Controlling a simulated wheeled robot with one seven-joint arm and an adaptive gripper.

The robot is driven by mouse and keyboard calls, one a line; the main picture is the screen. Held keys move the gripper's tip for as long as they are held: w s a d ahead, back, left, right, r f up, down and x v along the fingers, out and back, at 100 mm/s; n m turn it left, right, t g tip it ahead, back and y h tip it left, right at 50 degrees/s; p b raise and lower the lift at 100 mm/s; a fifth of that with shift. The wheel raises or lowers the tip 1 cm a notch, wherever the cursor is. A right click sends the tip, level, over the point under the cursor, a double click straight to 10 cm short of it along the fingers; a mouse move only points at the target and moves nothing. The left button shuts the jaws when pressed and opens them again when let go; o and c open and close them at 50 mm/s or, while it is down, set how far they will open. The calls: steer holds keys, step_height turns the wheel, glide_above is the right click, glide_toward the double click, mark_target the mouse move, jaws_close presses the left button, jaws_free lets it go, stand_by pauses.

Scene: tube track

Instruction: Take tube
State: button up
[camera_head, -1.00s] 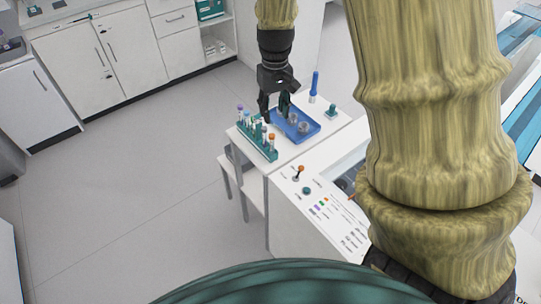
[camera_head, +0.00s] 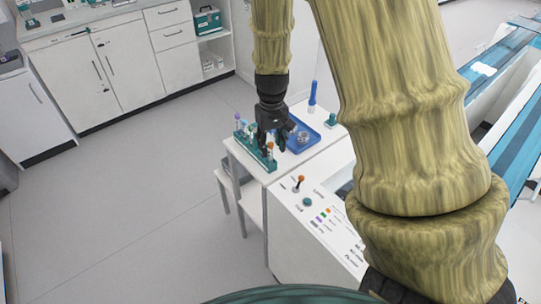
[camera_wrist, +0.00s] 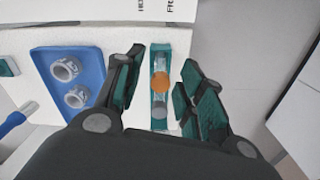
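Several capped tubes stand upright in a teal rack (camera_head: 258,154) on the small white table. In the wrist view an orange-capped tube (camera_wrist: 160,82) stands between my open fingers, with a grey-capped tube (camera_wrist: 159,110) just behind it in the same rack (camera_wrist: 158,126). My gripper (camera_head: 270,140) is above the rack, pointing down; it also shows in the wrist view (camera_wrist: 163,85), with a gap on both sides of the orange cap. The gripper hides part of the rack and some tubes in the head view. I cannot tell how far the fingertips reach down.
A blue tray (camera_head: 305,138) with round grey containers (camera_wrist: 66,69) lies close beside the rack. A blue upright tool (camera_head: 312,97) and a teal item (camera_head: 331,119) stand behind. A white machine with a control panel (camera_head: 314,205) is in front. The left floor is clear.

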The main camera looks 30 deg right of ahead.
mark_target(271, 155)
steer(key=shift+w+f+p, duration=0.2)
steer(key=shift+f+p, duration=0.3)
steer(key=shift+f, duration=2.15)
jaws_close()
